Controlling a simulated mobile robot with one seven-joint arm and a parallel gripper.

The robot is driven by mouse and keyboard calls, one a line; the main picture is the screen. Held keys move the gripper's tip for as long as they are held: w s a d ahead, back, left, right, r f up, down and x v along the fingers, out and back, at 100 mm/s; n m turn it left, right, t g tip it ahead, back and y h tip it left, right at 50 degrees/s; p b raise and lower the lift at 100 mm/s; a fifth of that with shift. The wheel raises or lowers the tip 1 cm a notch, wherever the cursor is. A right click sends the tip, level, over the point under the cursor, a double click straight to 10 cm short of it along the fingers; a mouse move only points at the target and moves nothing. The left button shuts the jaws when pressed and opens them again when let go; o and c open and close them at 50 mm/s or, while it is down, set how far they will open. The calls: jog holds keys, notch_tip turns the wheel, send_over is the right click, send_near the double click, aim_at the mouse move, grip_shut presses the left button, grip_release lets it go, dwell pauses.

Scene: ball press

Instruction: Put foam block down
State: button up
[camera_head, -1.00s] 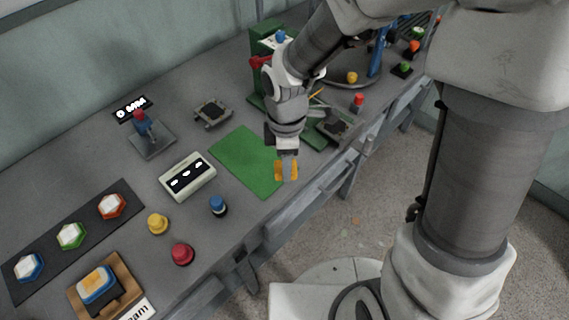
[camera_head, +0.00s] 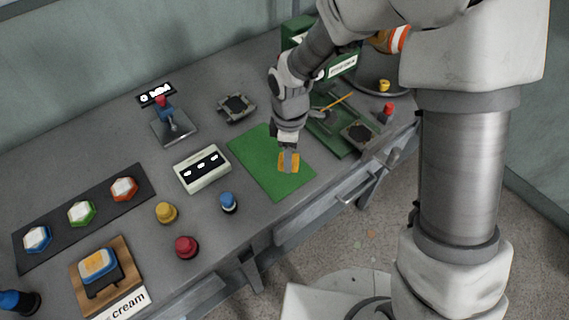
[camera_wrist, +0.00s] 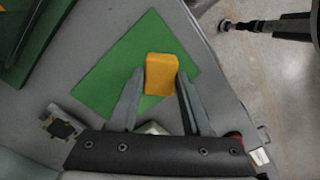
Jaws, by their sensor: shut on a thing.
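The foam block is a small orange-yellow block (camera_head: 289,162) at the tip of my gripper (camera_head: 288,158) in the head view. In the wrist view the foam block (camera_wrist: 160,74) sits between the two grey fingers of my gripper (camera_wrist: 158,82), which are shut on it. My gripper points down over the green mat (camera_head: 262,170), near its right side. The green mat also shows in the wrist view (camera_wrist: 103,84). I cannot tell whether the block touches the mat.
A white box with a dark display (camera_head: 202,169) stands left of the mat. A green press (camera_head: 342,68) stands behind right. The mat's left part is bare.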

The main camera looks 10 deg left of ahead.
jog(key=shift+w+a+f, duration=0.4)
jog(key=shift+a+f, duration=0.05)
jog(key=shift+a, duration=0.2)
jog(key=shift+f, duration=2)
jog(key=shift+f+b, duration=0.15)
jog(key=shift+b, duration=0.2)
jog(key=shift+f, duration=0.15)
jog(key=o, duration=1.2)
jog(key=shift+r, duration=0.25)
notch_tip(320, 180, up, 12)
jog(key=shift+r+p, duration=0.1)
jog(key=shift+p, duration=0.75)
